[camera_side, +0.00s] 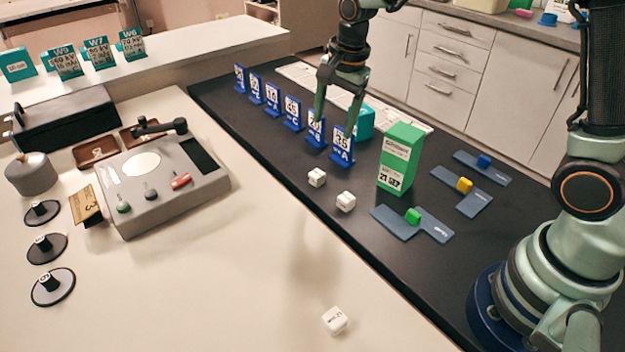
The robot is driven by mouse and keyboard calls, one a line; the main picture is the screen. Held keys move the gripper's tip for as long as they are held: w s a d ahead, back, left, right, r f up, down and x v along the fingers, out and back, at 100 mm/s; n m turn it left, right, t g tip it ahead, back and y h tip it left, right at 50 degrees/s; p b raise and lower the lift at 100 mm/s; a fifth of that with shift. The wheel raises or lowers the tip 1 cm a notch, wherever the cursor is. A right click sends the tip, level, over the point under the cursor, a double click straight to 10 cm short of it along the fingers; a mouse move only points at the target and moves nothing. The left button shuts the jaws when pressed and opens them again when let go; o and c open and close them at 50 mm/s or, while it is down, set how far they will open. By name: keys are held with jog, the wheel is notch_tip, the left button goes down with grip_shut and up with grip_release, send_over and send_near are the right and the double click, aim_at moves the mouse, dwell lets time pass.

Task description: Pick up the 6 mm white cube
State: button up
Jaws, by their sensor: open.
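Three small white cubes are in view. One cube (317,177) and a second cube (346,201) lie close together on the black strip of the bench, in front of the blue label stands. A third cube (335,320) lies apart on the pale bench top at the front. They carry dark markings too small to read surely, so I cannot tell which is the 6 mm one. My gripper (338,122) points down with its fingers apart and empty. In the picture it is above and behind the two paired cubes, overlapping the nearer blue stands.
A row of blue label stands (292,113) runs behind the cubes. A grey device (160,185) sits left. The front bench is mostly clear.

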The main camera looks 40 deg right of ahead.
aim_at(318, 173)
jog(key=w+f, duration=0.1)
jog(key=f, duration=0.4)
jog(key=w+f+m, duration=0.1)
jog(key=f, duration=0.4)
jog(key=w+a+f+m, duration=0.1)
jog(key=f, duration=0.4)
jog(key=shift+w, duration=0.2)
grip_shut()
